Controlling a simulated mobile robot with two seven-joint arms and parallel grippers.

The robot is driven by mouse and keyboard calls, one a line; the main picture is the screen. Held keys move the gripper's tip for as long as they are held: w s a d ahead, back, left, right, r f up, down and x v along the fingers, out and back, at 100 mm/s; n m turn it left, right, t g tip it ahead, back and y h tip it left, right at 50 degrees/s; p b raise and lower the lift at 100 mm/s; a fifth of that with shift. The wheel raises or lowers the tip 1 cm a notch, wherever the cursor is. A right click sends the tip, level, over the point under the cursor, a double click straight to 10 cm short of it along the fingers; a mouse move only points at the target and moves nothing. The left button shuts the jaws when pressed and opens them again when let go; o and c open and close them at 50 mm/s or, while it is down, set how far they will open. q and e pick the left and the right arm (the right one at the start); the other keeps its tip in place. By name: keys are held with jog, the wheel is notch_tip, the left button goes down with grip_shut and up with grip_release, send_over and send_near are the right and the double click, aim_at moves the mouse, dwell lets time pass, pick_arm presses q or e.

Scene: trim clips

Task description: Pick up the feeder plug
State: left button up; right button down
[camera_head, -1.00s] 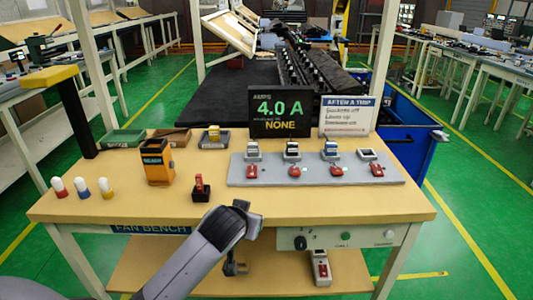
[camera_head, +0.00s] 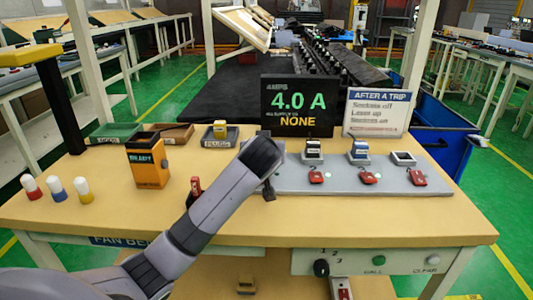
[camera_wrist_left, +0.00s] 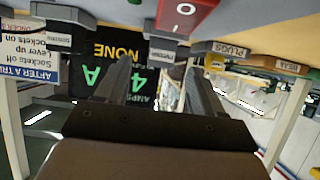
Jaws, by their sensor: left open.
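A grey board (camera_head: 340,183) holds a row of socket blocks, with a red rocker switch before each visible one. The far right block (camera_head: 403,158) looks empty. I cannot read which is the feeder plug. My left arm hides the board's left end. My left gripper (camera_head: 268,190) is mostly hidden there; in the left wrist view (camera_wrist_left: 165,85) its fingers are apart and empty, near a grey labelled block (camera_wrist_left: 155,47) and a red switch (camera_wrist_left: 180,15).
A yellow-topped plug (camera_head: 219,130) lies in a tray labelled PLUGS. An orange box (camera_head: 148,163) and several coloured pegs (camera_head: 57,187) stand at the left. A red-handled item (camera_head: 195,185) is partly behind my arm. The amps display (camera_head: 298,104) stands behind the board.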

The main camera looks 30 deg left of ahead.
pick_arm(q)
jog(key=shift+r+x, duration=0.15)
jog(key=shift+x, duration=0.95)
jog(key=shift+r+x, duration=0.15)
jog(key=shift+x, duration=0.9)
jog(key=shift+r+x, duration=0.2)
jog(key=shift+x, duration=0.9)
jog(key=shift+w+a, duration=0.15)
jog(key=c, duration=1.1)
jog(key=shift+r, duration=0.1)
